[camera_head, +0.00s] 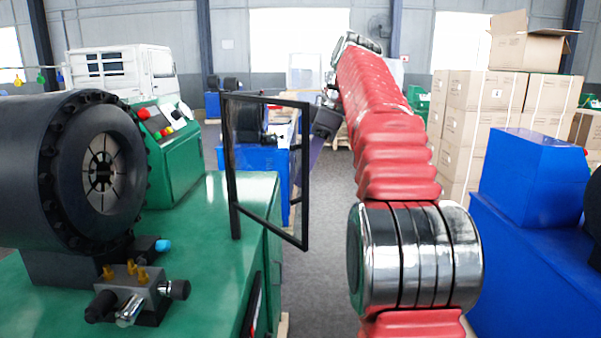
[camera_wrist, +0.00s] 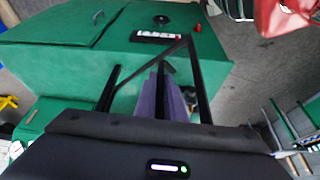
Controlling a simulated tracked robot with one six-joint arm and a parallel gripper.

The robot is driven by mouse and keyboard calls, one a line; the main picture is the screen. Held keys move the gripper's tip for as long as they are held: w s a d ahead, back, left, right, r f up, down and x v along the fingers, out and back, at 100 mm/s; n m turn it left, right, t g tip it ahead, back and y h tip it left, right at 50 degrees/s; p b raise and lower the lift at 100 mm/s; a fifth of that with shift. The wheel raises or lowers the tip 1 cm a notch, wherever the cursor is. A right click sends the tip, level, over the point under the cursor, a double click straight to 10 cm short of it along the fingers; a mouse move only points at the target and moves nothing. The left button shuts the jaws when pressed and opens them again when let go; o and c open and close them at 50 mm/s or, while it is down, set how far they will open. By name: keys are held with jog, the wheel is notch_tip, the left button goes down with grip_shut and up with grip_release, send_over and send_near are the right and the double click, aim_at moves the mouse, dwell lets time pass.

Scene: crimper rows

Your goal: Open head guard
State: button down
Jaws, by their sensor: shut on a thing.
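The head guard is a clear panel in a black frame (camera_head: 234,180), standing upright on the green machine to the right of the round black crimper head (camera_head: 100,172). Its black bars also show in the wrist view (camera_wrist: 198,82). My gripper (camera_head: 316,150) is at the frame's far right edge, and its purple fingers show in the wrist view (camera_wrist: 166,92). The fingers are shut on the head guard's frame. The exact contact is small and partly hidden in both views.
A valve block (camera_head: 135,288) with brass fittings sits on the green bench (camera_head: 200,235). A green control box (camera_head: 172,150) stands behind the head. Blue machines (camera_head: 530,180) and stacked cartons (camera_head: 485,110) stand to the right. Grey floor (camera_head: 325,215) lies open between the rows.

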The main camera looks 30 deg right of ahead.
jog(key=c, duration=2.1)
grip_release()
jog(key=shift+w+a, duration=0.15)
jog(key=shift+w, duration=0.15)
jog(key=shift+s, duration=0.1)
jog(key=shift+r, duration=0.15)
jog(key=shift+d+r, duration=0.25)
jog(key=shift+r, duration=0.15)
jog(key=s+d, duration=0.2)
jog(key=d, duration=0.1)
jog(key=s+d, duration=0.5)
jog(key=d, duration=0.1)
jog(key=shift+s+d, duration=0.25)
jog(key=shift+d, duration=0.05)
